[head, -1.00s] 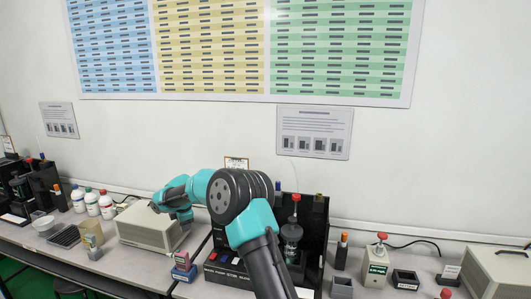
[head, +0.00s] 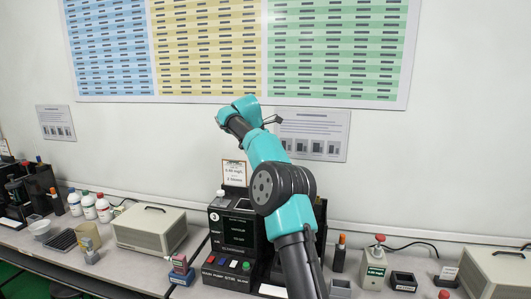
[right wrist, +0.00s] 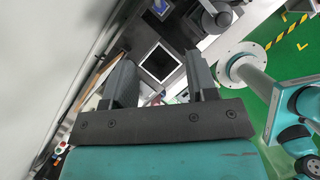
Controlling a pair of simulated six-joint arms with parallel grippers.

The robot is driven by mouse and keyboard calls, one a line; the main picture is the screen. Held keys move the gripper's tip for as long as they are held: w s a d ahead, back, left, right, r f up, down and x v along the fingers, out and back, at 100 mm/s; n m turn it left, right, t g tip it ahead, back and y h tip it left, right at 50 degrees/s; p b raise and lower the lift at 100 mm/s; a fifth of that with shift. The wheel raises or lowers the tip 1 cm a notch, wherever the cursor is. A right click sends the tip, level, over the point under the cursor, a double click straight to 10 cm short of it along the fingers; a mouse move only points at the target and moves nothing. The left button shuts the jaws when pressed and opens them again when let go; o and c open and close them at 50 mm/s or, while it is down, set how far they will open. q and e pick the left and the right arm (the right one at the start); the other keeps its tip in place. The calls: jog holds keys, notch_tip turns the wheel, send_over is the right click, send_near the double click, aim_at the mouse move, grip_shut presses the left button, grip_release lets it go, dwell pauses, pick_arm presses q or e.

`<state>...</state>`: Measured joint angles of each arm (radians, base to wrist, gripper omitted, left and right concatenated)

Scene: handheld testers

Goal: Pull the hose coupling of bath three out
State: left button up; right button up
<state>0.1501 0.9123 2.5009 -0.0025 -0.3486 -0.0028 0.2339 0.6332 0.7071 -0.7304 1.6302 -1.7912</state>
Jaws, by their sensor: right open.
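The black tester marked 3 (head: 232,228), which I take as bath three, stands on the bench, with a lettered front panel of coloured buttons. My right arm crosses in front of its right part. I cannot make out the hose coupling; that side is largely hidden by my arm. My right gripper (head: 272,119) is raised high above the tester, in front of the wall. In the right wrist view its two fingers (right wrist: 160,82) are spread apart with nothing held between them. My left gripper is not in view.
A beige box (head: 150,229) and white bottles (head: 103,210) stand left of the tester. A small red-and-blue meter (head: 181,270) sits close to its left front. To the right are an orange-capped marker (head: 339,253), a red-knobbed box (head: 374,266) and another beige case (head: 497,270).

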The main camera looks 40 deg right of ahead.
jog(key=shift+f, duration=0.1)
jog(key=x, duration=1.7)
jog(key=shift+w+d+f, duration=0.1)
jog(key=shift+f, duration=0.05)
grip_shut()
dwell(0.6)
